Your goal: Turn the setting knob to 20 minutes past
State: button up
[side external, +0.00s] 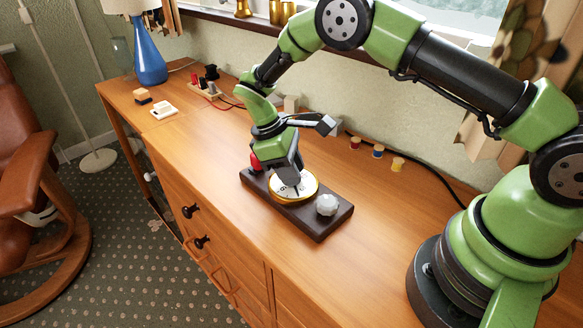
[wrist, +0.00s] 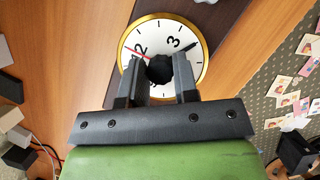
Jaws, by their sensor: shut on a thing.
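The clock (wrist: 196,68) has a white face and gold rim, and it also shows in the side view (side external: 307,182) set in a dark wooden base. My gripper (wrist: 159,75) is low over the clock's face, with its jaws shut on a dark faceted knob (wrist: 159,68) near the middle of the dial. In the side view my gripper (side external: 293,180) hides this knob. A black hand (wrist: 188,47) points a little clockwise past the 3. A thin red hand (wrist: 133,52) points to the upper left in the wrist view.
A white knob (side external: 327,205) stands on the base's right end, and a red part (side external: 254,161) is at its left end. Several small spools (side external: 378,151) and a black cable (side external: 440,187) lie behind. The dresser top (side external: 375,215) right of the base is clear.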

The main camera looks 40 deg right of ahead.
aim_at(275, 179)
dwell(0.3)
jog(key=o, duration=0.9)
jog(key=shift+v, duration=4.95)
jog(key=shift+d, duration=0.1)
